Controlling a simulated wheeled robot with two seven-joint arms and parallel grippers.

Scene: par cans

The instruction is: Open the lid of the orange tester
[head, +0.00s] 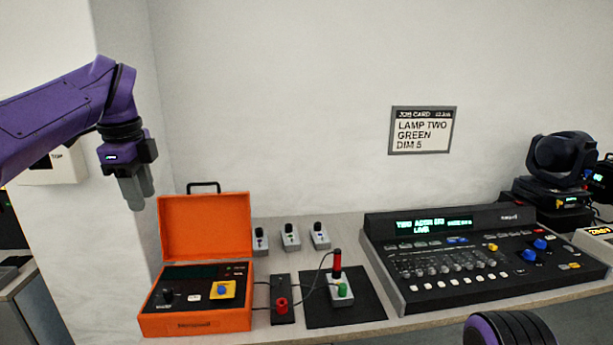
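The orange tester (197,320) stands on the bench at the left, in the head view. Its lid (206,226) stands open and upright at the back, with a black handle (203,187) on its top edge. The black panel inside shows a knob, a dark display and a blue button on a yellow plate. My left gripper (137,192) hangs fingers down, above and to the left of the lid, apart from it. Its fingers overlap in this view, so I cannot tell how far apart they are. My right gripper is out of view.
Several small grey units (290,237) stand behind. A job card (422,130) hangs on the wall. A moving-head lamp (560,165) stands far right.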

